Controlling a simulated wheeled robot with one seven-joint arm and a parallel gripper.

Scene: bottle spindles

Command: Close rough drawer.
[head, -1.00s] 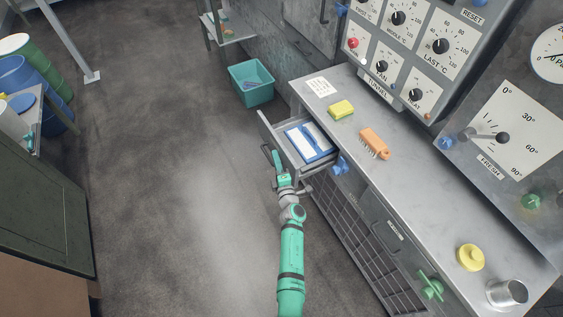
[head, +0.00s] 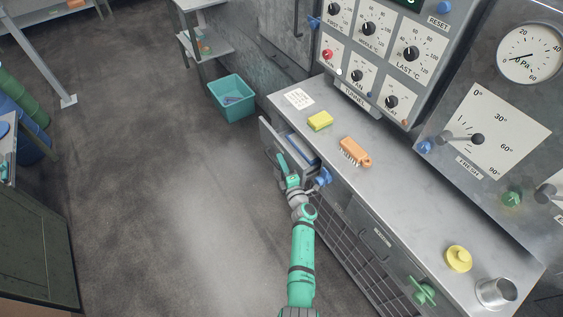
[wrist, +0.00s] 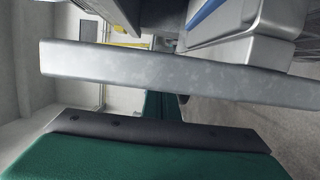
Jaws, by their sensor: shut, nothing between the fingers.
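The rough drawer (head: 274,139) is a grey metal drawer in the cabinet front, below the worktop. It stands partly open, and a blue-edged item (head: 300,147) shows inside. My green gripper (head: 281,160) is shut and empty, at the outer face of the drawer front. In the wrist view the grey edge of the drawer front (wrist: 140,72) lies across the picture just beyond the green fingers (wrist: 150,150). I cannot tell whether the fingers touch the drawer front. The drawer's handle is hidden by my gripper.
A blue knob (head: 323,177) sticks out of the cabinet right beside my gripper. A teal bin (head: 232,98) stands on the floor behind.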

